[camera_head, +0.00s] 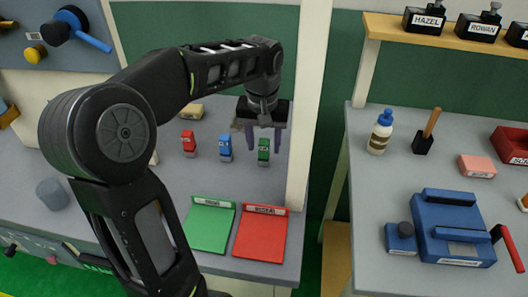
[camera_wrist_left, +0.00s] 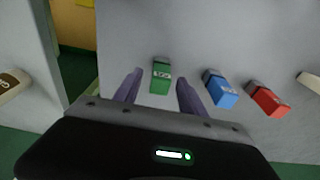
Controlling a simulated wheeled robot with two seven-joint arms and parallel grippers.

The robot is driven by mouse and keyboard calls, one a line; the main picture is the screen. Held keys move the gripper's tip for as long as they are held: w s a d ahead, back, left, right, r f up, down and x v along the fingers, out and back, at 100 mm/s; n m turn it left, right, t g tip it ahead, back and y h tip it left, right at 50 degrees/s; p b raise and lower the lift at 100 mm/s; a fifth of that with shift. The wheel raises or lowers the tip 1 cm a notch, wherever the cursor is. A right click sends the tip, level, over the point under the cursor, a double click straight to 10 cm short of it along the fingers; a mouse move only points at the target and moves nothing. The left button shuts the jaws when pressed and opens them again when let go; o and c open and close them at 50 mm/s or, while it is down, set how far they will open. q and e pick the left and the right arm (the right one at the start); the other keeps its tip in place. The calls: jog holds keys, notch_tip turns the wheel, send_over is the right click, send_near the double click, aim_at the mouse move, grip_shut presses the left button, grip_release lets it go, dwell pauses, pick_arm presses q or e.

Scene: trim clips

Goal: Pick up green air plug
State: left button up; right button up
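The green air plug (camera_head: 263,150) is a small green block with a white label and a grey end, standing on the grey bench top in the head view. It also shows in the left wrist view (camera_wrist_left: 160,77), in the gap between my fingers. My left gripper (camera_head: 258,140) is open, with its two purple fingers on either side of the green plug. In the wrist view the left gripper (camera_wrist_left: 160,88) shows a gap between each finger and the plug. Whether the fingertips are level with it is hard to tell. My right gripper is in neither view.
A blue plug (camera_head: 225,148) and a red plug (camera_head: 189,143) stand left of the green one. A green tray (camera_head: 208,229) and a red tray (camera_head: 261,236) lie at the bench's front. A white post (camera_head: 305,110) rises close right of the gripper.

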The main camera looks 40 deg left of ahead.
aim_at(264, 141)
pick_arm(q)
grip_shut()
dwell(0.6)
notch_tip(264, 141, up, 9)
jog(key=shift+r+p, duration=0.1)
jog(key=shift+p, duration=0.65)
jog(key=shift+r, duration=0.4)
